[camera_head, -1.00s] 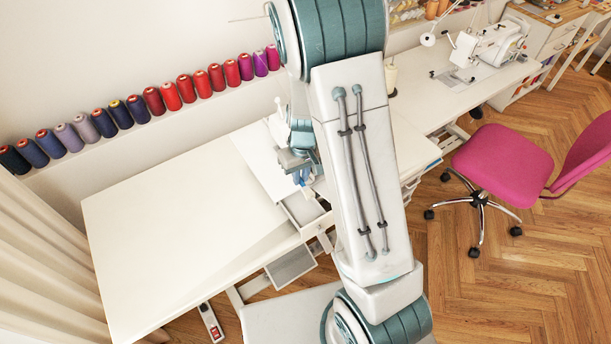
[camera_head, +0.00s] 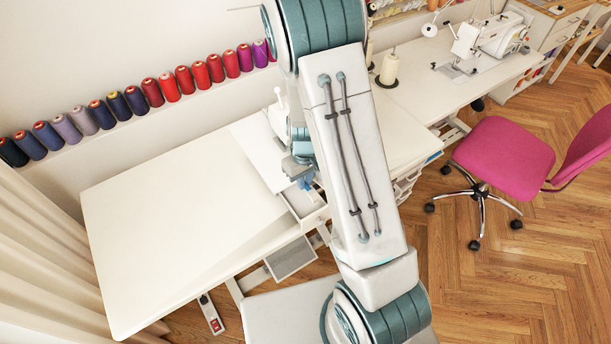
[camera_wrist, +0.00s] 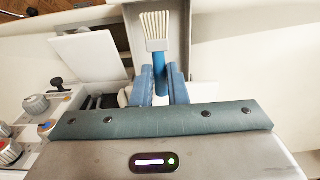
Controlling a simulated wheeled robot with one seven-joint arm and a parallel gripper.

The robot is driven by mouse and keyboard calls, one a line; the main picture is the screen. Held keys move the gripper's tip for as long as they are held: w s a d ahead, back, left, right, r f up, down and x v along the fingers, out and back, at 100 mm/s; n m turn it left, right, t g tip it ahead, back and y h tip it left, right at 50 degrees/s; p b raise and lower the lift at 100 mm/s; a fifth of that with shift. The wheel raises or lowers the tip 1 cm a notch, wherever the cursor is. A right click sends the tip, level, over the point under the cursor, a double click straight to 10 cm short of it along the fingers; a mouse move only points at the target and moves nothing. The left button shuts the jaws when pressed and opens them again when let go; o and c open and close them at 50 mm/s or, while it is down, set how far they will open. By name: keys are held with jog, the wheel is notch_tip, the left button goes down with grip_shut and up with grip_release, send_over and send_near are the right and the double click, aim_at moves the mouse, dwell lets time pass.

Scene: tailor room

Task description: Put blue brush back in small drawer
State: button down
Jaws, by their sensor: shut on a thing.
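The blue brush (camera_wrist: 161,70) is in my gripper (camera_wrist: 161,88), with its pale bristles pointing up in the wrist view. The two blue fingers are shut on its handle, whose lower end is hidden. In the head view, my gripper (camera_head: 304,184) is partly behind my arm, right above the small drawer (camera_head: 316,218). The drawer is pulled open under the white table's front edge. In the wrist view, a grey recess lies behind the brush; I cannot tell whether the brush touches the drawer.
The white table (camera_head: 180,220) is bare on the left. Thread spools (camera_head: 153,97) line the wall ledge. A sewing machine (camera_wrist: 35,125) is close by at the left of the wrist view. A pink chair (camera_head: 503,158) stands at the right. A grey mesh tray (camera_head: 292,258) hangs below the drawer.

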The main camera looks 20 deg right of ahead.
aim_at(305, 205)
jog(key=shift+f+b, duration=3.75)
jog(key=shift+f, duration=1.05)
jog(key=c, duration=1.3)
grip_release()
jog(key=shift+c, duration=0.2)
jog(key=shift+r, duration=0.1)
notch_tip(305, 205, up, 14)
jog(key=shift+b, duration=0.3)
jog(key=s+r+m+t, duration=0.3)
jog(key=s+r, duration=1.1)
jog(key=s, duration=0.2)
jog(key=shift+d+m, duration=0.3)
jog(key=shift+d, duration=0.05)
